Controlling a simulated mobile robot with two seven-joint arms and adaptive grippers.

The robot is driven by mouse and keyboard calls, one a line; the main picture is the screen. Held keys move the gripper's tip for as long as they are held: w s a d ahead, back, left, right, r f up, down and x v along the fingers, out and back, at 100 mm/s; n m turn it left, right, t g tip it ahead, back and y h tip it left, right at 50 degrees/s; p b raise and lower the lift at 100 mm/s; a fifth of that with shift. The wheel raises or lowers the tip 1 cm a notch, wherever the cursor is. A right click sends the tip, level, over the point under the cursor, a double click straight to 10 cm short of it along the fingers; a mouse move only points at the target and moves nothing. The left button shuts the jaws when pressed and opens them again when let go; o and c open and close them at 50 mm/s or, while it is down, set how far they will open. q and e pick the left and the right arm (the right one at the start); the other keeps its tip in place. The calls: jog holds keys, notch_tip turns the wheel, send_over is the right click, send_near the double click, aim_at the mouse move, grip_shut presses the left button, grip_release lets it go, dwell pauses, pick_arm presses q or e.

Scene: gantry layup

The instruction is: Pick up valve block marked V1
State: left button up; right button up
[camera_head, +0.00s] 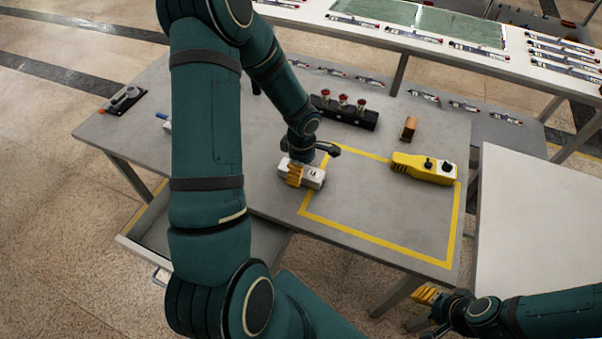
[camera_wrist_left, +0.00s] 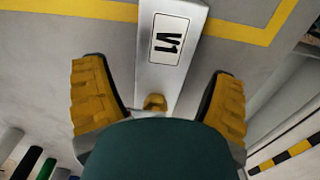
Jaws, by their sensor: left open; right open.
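The white valve block marked V1 (camera_head: 316,178) lies on the grey table at the left edge of the yellow taped outline. My left gripper (camera_head: 295,174) is right over the block. Its two yellow fingers (camera_wrist_left: 160,98) stand apart on either side of the block with gaps showing, so it is open. The block's near end is partly hidden by my gripper. My right gripper (camera_head: 428,297) is low beyond the table's front right corner, away from the block, and holds nothing visible.
A yellow pendant controller (camera_head: 425,168) lies inside the taped outline (camera_head: 375,239). A brown block (camera_head: 409,128) and a black holder with red-topped pieces (camera_head: 345,112) stand behind. An open drawer (camera_head: 150,240) juts out front left. The outline's middle is clear.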

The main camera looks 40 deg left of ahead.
pick_arm(q)
notch_tip(320, 180, down, 2)
jog(key=shift+f, duration=0.1)
jog(key=c, duration=1.4)
